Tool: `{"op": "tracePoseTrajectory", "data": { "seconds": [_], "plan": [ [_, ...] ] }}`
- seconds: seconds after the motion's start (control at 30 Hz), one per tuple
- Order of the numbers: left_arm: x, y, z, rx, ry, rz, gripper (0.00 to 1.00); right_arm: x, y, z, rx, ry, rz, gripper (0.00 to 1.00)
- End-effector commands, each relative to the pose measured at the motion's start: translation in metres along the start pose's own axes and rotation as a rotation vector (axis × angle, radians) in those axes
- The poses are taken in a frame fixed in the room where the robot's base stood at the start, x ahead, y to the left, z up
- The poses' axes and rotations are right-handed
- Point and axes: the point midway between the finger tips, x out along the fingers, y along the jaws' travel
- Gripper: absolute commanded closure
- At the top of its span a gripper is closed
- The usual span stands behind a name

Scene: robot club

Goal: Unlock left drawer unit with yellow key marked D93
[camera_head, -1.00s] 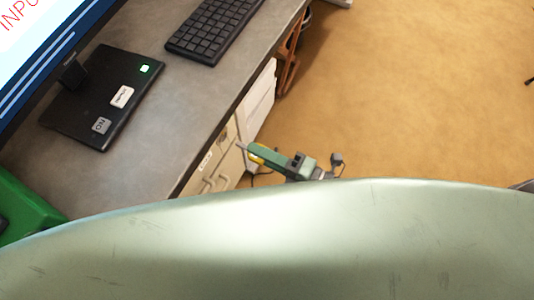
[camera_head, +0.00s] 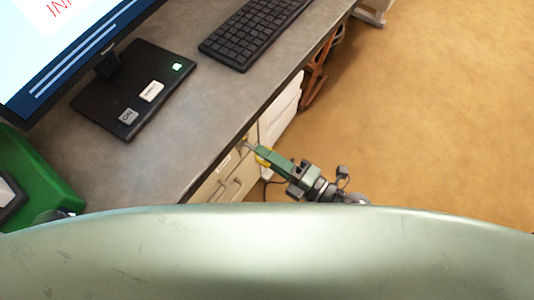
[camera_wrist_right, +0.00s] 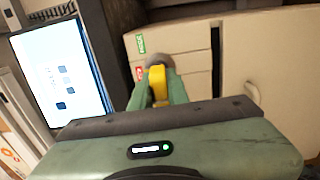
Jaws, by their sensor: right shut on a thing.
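My right gripper (camera_head: 258,150) is shut on the yellow key (camera_wrist_right: 157,82), which points away from the hand. A grey tip sticks out past the fingers towards a cream drawer unit (camera_head: 238,182) under the desk. In the right wrist view the drawer unit's front (camera_wrist_right: 180,38) lies straight ahead, with green and red labels at its left. A round grey part (camera_wrist_right: 163,62) shows just beyond the key. I cannot tell whether the key touches the unit or is in a lock. The D93 mark is not readable. My left gripper is not in view.
The grey desk (camera_head: 150,165) overhangs the unit and holds a keyboard (camera_head: 255,30), a monitor (camera_head: 75,45) and its black stand base (camera_head: 135,90). A green case (camera_head: 45,185) is at left. The brown floor (camera_head: 430,110) is clear at right.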

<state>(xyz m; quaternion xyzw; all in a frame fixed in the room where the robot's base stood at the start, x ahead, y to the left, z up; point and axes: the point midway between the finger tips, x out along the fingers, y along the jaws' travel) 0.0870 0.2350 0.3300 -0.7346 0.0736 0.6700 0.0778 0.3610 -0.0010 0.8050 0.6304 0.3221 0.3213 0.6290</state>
Motion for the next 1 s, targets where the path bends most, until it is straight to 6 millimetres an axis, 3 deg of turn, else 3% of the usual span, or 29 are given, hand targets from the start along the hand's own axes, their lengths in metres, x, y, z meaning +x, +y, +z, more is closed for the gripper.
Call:
{"op": "tracePoseTrajectory", "data": {
  "seconds": [1.0],
  "plan": [
    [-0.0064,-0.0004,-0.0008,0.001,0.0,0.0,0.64,-0.0005,0.0005,-0.0003,0.0,0.0,0.0,1.0]
  ]
}}
